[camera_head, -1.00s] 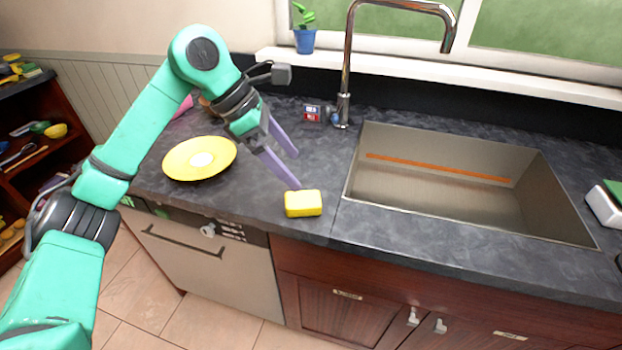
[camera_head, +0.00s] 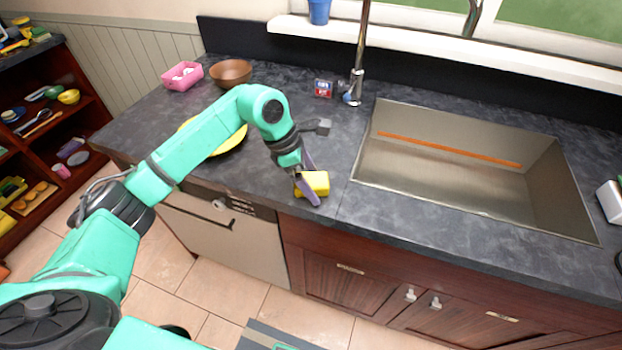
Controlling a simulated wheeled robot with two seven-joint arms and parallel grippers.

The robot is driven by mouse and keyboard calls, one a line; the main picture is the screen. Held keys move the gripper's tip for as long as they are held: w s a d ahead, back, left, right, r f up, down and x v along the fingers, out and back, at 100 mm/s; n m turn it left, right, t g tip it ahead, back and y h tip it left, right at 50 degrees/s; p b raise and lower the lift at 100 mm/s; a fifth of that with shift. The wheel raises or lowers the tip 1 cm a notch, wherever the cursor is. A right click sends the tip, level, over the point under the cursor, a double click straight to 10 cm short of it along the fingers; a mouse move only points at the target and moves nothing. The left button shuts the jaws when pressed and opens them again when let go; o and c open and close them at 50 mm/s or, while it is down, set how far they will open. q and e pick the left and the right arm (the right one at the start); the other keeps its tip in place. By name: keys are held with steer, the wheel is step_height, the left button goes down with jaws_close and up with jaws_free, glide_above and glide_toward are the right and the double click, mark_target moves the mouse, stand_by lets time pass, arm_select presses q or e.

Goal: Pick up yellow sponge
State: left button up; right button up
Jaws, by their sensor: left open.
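The yellow sponge (camera_head: 319,181) lies on the dark countertop, left of the sink and near the counter's front edge. My left gripper (camera_head: 314,184) is open, with its purple fingers pointing down at the sponge. One finger passes in front of the sponge and covers part of it. The other finger shows behind, near the sponge's top edge. I cannot tell whether either finger touches it. My right gripper is not in view.
A steel sink (camera_head: 470,185) with a faucet (camera_head: 358,60) is right of the sponge. A yellow plate (camera_head: 232,142), partly behind my arm, a brown bowl (camera_head: 230,73) and a pink container (camera_head: 182,76) are to the left. A small box (camera_head: 324,88) stands behind.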

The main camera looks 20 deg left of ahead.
mark_target(311, 179)
arm_select(q)
steer(key=shift+w, duration=0.1)
steer(key=shift+c, duration=1.2)
steer(key=c, duration=1.2)
step_height(311, 179, up, 9)
steer(key=shift+f+b, duration=0.1)
steer(key=shift+b, duration=0.95)
steer(key=shift+c, duration=0.2)
step_height(311, 179, up, 11)
steer(key=o, duration=0.6)
steer(key=c, duration=0.4)
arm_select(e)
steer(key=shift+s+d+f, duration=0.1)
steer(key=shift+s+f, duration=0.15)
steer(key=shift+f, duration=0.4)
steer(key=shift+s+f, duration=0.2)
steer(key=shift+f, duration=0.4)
